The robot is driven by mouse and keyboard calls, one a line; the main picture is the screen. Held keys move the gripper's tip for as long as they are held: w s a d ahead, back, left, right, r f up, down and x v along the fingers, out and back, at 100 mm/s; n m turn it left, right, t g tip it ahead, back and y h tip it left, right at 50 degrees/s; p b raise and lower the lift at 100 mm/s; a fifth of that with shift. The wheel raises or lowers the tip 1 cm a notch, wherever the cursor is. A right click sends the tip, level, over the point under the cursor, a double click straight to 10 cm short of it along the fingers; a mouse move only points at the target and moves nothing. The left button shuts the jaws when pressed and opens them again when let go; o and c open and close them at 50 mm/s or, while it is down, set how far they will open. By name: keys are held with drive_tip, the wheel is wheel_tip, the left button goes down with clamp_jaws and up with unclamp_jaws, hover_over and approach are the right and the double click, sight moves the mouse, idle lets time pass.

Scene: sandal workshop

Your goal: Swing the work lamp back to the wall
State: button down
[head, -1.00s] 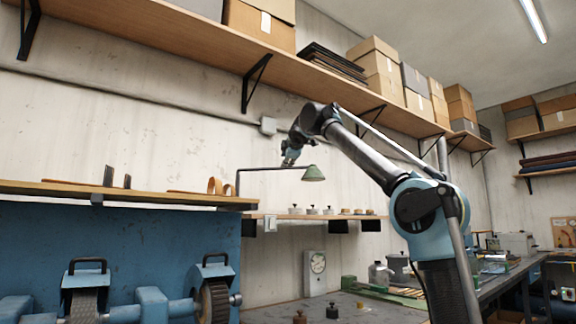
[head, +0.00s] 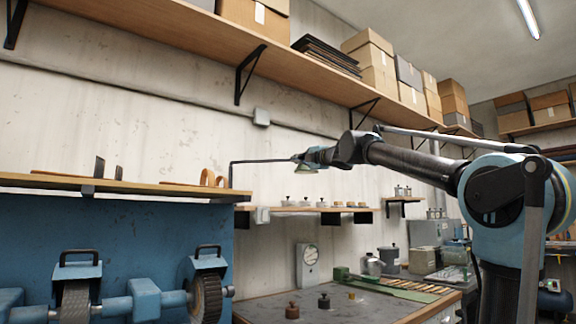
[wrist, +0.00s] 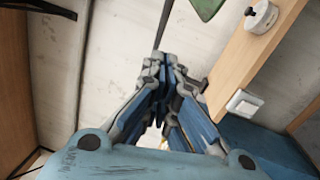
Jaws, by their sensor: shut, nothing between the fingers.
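The work lamp has a thin dark arm (head: 262,161) that runs level from a post at the right end of the tool shelf. Its green shade (head: 308,168) hangs at the outer end, out from the wall. My gripper (head: 298,157) is at the shade end of the lamp arm, partly overlapping it in the head view; I cannot tell whether they touch. In the wrist view my gripper (wrist: 166,62) has its fingers together with nothing between them. The lamp arm (wrist: 163,25) runs up just beyond the fingertips, and part of the shade (wrist: 208,8) shows at the top edge.
A long upper shelf (head: 190,38) with boxes runs above. Below the lamp, a small wall shelf (head: 300,209) carries several small pots. The blue grinding machine (head: 130,245) stands at left. The workbench (head: 340,310) holds weights, a dial scale (head: 308,266) and canisters.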

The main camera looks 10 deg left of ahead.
approach(279, 160)
drive_tip(key=a, duration=0.3)
drive_tip(key=shift+w+d, duration=0.1)
drive_tip(key=shift+w, duration=0.55)
drive_tip(key=shift+w+r, duration=0.1)
drive_tip(key=shift+w, duration=0.85)
drive_tip(key=shift+a, duration=0.2)
